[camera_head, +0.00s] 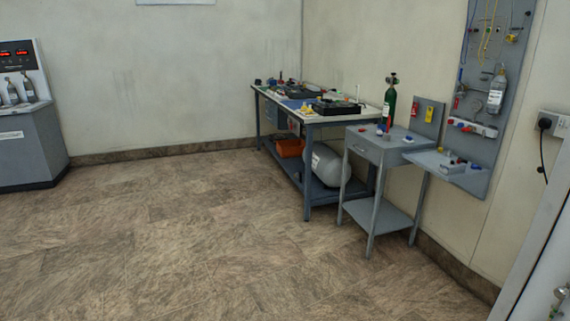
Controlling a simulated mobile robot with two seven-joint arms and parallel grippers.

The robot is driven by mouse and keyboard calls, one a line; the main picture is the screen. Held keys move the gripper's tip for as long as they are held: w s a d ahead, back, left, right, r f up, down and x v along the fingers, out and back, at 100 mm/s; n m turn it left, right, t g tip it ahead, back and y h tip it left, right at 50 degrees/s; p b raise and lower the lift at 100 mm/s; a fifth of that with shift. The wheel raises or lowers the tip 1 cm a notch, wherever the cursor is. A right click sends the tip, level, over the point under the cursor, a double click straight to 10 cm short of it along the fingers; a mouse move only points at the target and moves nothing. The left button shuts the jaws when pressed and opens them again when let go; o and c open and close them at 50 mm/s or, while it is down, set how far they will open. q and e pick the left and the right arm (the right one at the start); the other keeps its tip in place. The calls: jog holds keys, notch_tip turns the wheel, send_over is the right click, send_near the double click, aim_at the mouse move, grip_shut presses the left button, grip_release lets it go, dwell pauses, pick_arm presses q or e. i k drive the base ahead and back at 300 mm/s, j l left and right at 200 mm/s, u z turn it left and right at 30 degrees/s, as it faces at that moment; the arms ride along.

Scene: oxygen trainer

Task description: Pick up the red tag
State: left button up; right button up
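A small red tag-like piece (414,109) hangs beside a yellow one (429,114) on a small grey upright panel (427,129) behind the grey side stand. Another small red piece (456,103) shows on the tall grey wall panel (487,85). Both are too small to read, and I cannot tell which is the red tag. Neither of my grippers is in view.
The grey side stand (385,149) stands right of a long workbench (343,118) loaded with tools. A green cylinder (389,105) stands near the stand. A low grey shelf (436,161) holds small parts. A grey cabinet (25,145) is at left. The floor (180,240) is clear.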

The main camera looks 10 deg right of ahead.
aim_at(414, 109)
jog(key=i+j+u, duration=0.1)
jog(key=i, duration=0.55)
jog(key=i+j+u, duration=0.15)
jog(key=i, duration=0.45)
jog(key=i+z, duration=0.4)
jog(key=i, duration=0.2)
jog(key=i+z, duration=0.4)
jog(key=i, duration=0.2)
jog(key=i+z, duration=0.25)
jog(key=i, duration=0.4)
jog(key=i+j+z, duration=0.1)
jog(key=i+z, duration=0.15)
jog(key=i, duration=0.35)
